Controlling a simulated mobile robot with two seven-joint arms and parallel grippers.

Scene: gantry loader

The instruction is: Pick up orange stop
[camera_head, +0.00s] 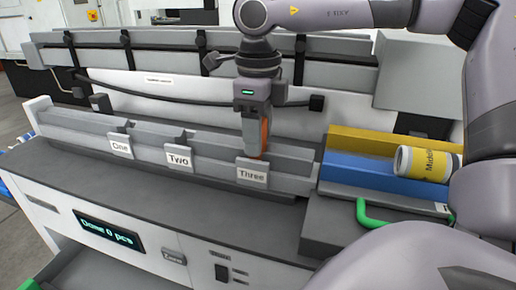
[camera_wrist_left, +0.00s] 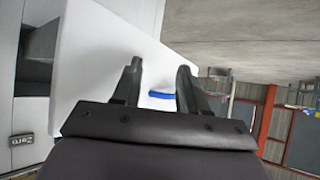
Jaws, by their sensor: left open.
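The orange stop (camera_head: 264,138) shows as a narrow upright strip just behind the label "Three" on the grey rail in the head view. My right gripper (camera_head: 255,148) points straight down at it, with a grey finger covering its left side.
Labels "One" (camera_head: 120,146), "Two" (camera_head: 179,158) and "Three" (camera_head: 252,173) stand along the rail. At right are a yellow block (camera_head: 370,142), a blue block (camera_head: 365,178), a yellow-and-white cylinder (camera_head: 425,164) and a green handle (camera_head: 368,216). A dark hose runs behind. The dark front ledge (camera_head: 190,205) is bare.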

